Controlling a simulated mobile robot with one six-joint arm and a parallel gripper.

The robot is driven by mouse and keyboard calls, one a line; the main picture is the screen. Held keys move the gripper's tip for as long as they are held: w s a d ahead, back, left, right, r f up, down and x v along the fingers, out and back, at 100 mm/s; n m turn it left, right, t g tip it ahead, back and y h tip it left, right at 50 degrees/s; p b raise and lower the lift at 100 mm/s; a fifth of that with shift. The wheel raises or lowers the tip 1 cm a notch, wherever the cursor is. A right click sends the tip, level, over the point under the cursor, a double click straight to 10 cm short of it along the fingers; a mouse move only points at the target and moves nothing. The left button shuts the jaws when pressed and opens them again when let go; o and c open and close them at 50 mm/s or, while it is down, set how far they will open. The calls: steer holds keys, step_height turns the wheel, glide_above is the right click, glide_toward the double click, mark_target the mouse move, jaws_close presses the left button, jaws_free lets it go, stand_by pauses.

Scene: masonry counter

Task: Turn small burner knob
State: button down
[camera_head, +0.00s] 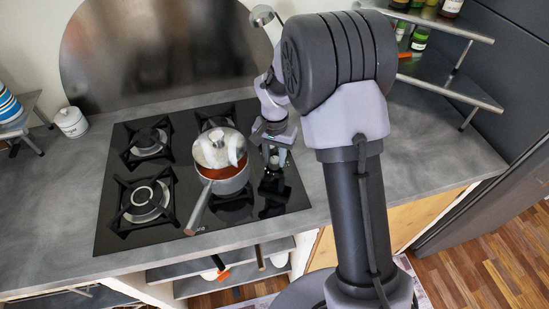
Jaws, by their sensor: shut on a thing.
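The black glass cooktop (108,238) is set in the grey counter. My gripper (273,160) reaches down over the cooktop's right side, where the small burner knob is. It is pointed downward and its fingers are shut on the knob, which is mostly hidden between and below them. The knob's angle is too small to tell. Dark shapes on the glass just below the gripper look like its reflection.
A lidded pot (233,180) with red contents stands close left of my gripper, its handle pointing to the front. Other burners (147,200) are bare. A white canister (71,121) stands at left. Shelves with bottles (419,40) are at upper right. The counter right of the cooktop is clear.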

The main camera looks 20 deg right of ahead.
mark_target(274, 160)
steer(key=shift+m, duration=1)
steer(key=shift+b, duration=0.3)
steer(key=c, duration=1.3)
jaws_free()
step_height(274, 160, up, 17)
steer(key=p, duration=0.5)
steer(key=shift+r, duration=0.2)
